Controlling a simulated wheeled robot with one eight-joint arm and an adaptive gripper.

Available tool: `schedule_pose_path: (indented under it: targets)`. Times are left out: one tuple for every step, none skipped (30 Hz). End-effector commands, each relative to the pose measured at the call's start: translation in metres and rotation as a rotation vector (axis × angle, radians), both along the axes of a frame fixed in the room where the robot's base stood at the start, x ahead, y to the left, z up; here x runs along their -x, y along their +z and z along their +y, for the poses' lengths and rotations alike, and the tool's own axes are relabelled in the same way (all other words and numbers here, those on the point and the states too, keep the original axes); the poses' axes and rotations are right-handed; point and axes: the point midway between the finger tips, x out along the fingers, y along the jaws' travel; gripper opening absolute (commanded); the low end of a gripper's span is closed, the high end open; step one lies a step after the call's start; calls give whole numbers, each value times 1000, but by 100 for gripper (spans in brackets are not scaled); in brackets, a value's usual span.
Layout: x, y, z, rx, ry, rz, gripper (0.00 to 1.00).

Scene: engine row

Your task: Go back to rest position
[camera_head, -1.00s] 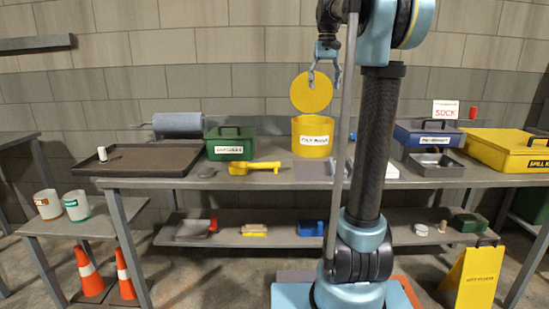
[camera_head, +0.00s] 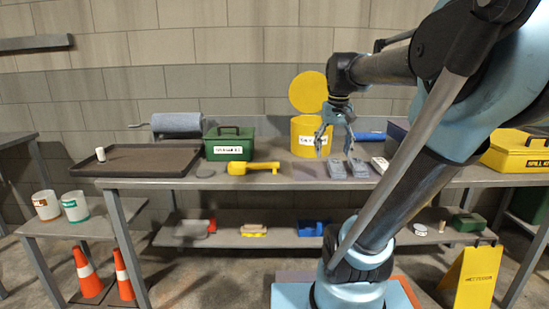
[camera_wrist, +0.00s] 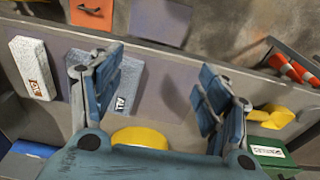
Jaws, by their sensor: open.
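My gripper (camera_head: 335,150) hangs over the back of the workbench (camera_head: 290,184), with its fingers spread and nothing between them. In the head view it overlaps the yellow bin (camera_head: 304,142), whose round lid (camera_head: 308,91) stands open. In the wrist view my gripper (camera_wrist: 160,65) also shows open, with the bin's yellow curve (camera_wrist: 140,140) between the finger bases. A speckled labelled block (camera_wrist: 128,84) is partly behind one finger in the wrist view.
A green box (camera_head: 229,146), a yellow tool (camera_head: 253,168) and a dark tray (camera_head: 140,160) stand left on the bench. A yellow case (camera_head: 515,152) is at the right. My arm hides part of the bench's right side. Orange cones (camera_head: 88,270) stand on the floor.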

Motion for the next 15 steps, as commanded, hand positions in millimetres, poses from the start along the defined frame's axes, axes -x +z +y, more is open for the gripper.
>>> schedule_pose_path:
  targets:
    - [16, -18, 0, 0, 1, -7, 69]
    - [24, -28, 0, 0, 2, -10, 69]
    - [34, -41, 0, 0, 2, -16, 69]
    - [42, -52, 0, 0, 3, -20, 69]
    - [49, -62, 0, 1, 3, -24, 69]
    - [59, -76, 0, 1, 4, -30, 69]
    - [67, -86, 0, 1, 4, -34, 69]
    - [74, -97, 0, 1, 5, -38, 69]
    - [84, -111, 0, 1, 5, -43, 69]
    - [91, -122, 0, 1, 6, -47, 69]
    - [97, -132, 0, 1, 6, -51, 69]
    - [105, -145, 0, 1, 7, -56, 69]
    - [111, -154, 0, 1, 7, -60, 69]
    - [116, -162, 0, 1, 7, -63, 69]
    - [122, -172, 0, 1, 8, -67, 69]
